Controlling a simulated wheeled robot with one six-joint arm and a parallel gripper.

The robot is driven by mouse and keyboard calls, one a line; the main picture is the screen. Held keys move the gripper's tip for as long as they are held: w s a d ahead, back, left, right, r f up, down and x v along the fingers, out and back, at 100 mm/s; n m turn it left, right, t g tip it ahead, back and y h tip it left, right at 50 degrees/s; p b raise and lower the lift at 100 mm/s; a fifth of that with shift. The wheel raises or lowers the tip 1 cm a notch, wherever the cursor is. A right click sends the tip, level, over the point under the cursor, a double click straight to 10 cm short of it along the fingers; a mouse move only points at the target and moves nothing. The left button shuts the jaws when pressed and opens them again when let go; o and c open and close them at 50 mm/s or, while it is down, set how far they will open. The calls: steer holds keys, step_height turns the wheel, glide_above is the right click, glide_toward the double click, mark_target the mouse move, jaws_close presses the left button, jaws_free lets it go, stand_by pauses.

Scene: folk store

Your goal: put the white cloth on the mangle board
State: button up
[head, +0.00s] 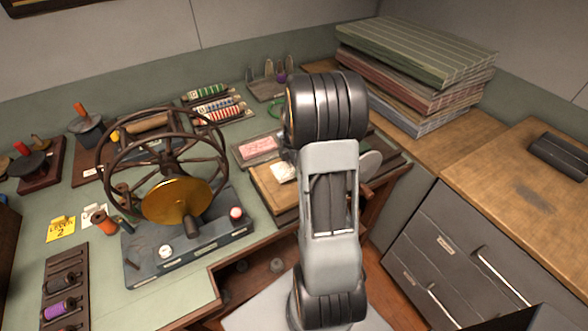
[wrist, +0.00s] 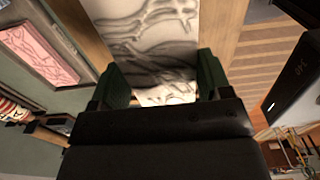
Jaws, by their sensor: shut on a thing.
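My gripper (wrist: 160,86) shows in the wrist view with a dark green finger on each side. It is shut on the white cloth (wrist: 166,96), whose bright edge shows between the fingers. A pale, grey-creased surface (wrist: 148,30) extends beyond them over bare wood; I cannot tell whether it is all one cloth. In the head view a small white patch of cloth (head: 283,173) shows over a light wooden board (head: 268,190), probably the mangle board, left of my arm. My arm hides the gripper there. I cannot tell whether the cloth rests on the board or hangs just above it.
A pink cloth (head: 259,147) lies on a tray beside the board. A winding wheel with a brass disc (head: 177,200) stands to the left. Thread racks (head: 214,106) are behind. Stacked fabric (head: 415,65) and a drawer cabinet (head: 455,250) stand to the right.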

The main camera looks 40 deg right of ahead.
steer(key=shift+w+f, duration=0.15)
steer(key=shift+f, duration=0.1)
steer(key=shift+d+f, duration=0.1)
steer(key=shift+f, duration=1.45)
steer(key=shift+f, duration=0.1)
steer(key=shift+f, duration=0.15)
steer(key=o, duration=1)
